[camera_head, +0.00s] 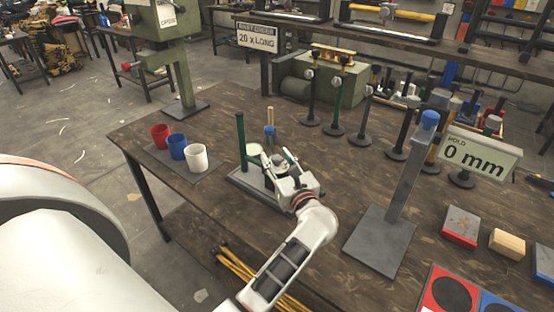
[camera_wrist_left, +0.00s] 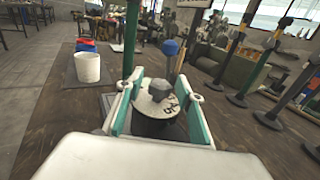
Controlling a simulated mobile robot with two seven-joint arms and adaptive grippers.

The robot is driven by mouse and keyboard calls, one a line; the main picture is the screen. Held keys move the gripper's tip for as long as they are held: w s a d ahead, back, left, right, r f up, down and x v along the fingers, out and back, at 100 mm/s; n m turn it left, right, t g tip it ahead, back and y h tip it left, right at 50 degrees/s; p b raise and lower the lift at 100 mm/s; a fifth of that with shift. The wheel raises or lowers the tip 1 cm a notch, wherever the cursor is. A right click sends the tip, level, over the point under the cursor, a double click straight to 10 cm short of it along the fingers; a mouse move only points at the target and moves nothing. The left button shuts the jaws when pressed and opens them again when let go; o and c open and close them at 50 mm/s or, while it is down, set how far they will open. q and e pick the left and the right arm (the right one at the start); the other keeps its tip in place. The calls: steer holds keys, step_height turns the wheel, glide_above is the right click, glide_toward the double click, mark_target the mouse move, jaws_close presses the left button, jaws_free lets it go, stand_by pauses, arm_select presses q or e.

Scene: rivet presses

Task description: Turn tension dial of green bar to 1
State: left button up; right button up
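A green upright bar (camera_head: 241,140) rises from a grey base plate (camera_head: 243,181) on the wooden table; it also shows in the left wrist view (camera_wrist_left: 131,38). Beside it is a round dial (camera_wrist_left: 155,101) with a pale numbered face, a raised grey knob and a dark body. A 5 seems readable on the near edge; the set value is unclear. My left gripper (camera_head: 277,161) is over the base. In the left wrist view its green-padded fingers (camera_wrist_left: 160,80) are spread on both sides of the dial; contact is unclear. My right gripper is out of view.
Red, blue and white cups (camera_head: 196,157) stand left of the base. A blue-topped peg (camera_head: 270,130) stands just behind the dial. Several upright posts (camera_head: 334,115) line the back. A grey stand (camera_head: 385,240) and a "0 mm" sign (camera_head: 480,152) are on the right.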

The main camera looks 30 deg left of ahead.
mark_target(277, 157)
arm_select(q)
step_height(277, 157, up, 10)
stand_by(0.8)
